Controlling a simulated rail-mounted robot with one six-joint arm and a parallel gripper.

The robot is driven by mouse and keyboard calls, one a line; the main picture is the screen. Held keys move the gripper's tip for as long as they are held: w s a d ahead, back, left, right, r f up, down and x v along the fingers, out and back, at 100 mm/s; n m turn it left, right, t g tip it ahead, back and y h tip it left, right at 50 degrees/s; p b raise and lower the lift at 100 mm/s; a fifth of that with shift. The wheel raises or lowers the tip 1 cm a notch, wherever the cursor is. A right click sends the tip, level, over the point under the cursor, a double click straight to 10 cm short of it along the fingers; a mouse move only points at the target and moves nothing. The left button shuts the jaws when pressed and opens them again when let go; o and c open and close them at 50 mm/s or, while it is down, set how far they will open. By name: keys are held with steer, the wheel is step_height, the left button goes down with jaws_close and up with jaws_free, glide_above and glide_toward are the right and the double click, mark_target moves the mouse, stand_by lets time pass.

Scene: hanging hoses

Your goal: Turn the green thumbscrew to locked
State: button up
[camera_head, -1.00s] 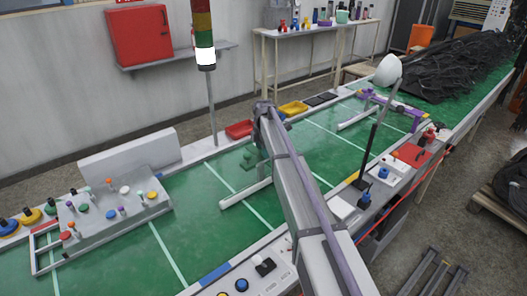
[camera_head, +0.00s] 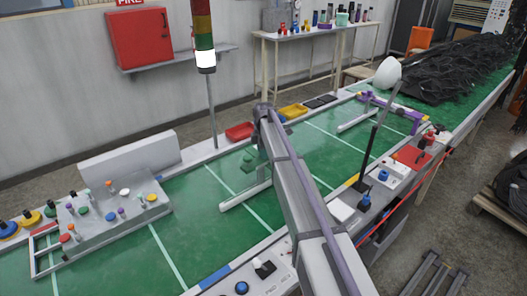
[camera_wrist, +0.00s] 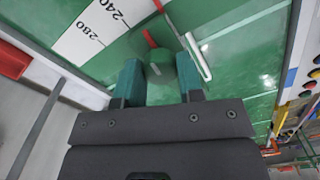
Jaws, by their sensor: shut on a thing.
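The green thumbscrew (camera_wrist: 160,66) shows in the wrist view as a round green knob on a green surface. My gripper (camera_wrist: 160,82) has its two teal fingers on either side of it and is shut on it. The lower part of the thumbscrew is hidden behind my gripper body. A red mark (camera_wrist: 151,39) lies just beyond the knob. In the head view, a dark green piece (camera_head: 249,160) shows left of my arm, and my fingers cannot be made out clearly there. I cannot read the lock position.
A white scale strip (camera_wrist: 92,32) with numbers and a white bar (camera_wrist: 198,58) lie near the knob. A panel (camera_head: 115,215) with several coloured knobs stands at the left. A red tray (camera_head: 239,131) and a yellow tray (camera_head: 293,111) sit along the far edge.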

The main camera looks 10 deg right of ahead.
steer(key=m, duration=1)
steer(key=shift+m, duration=0.3)
steer(key=m, duration=0.3)
steer(key=shift+m, duration=0.3)
steer(key=m, duration=0.3)
steer(key=shift+m, duration=0.3)
steer(key=m, duration=0.3)
steer(key=shift+m, duration=0.4)
steer(key=m, duration=0.6)
steer(key=shift+m, duration=0.4)
steer(key=o, duration=0.9)
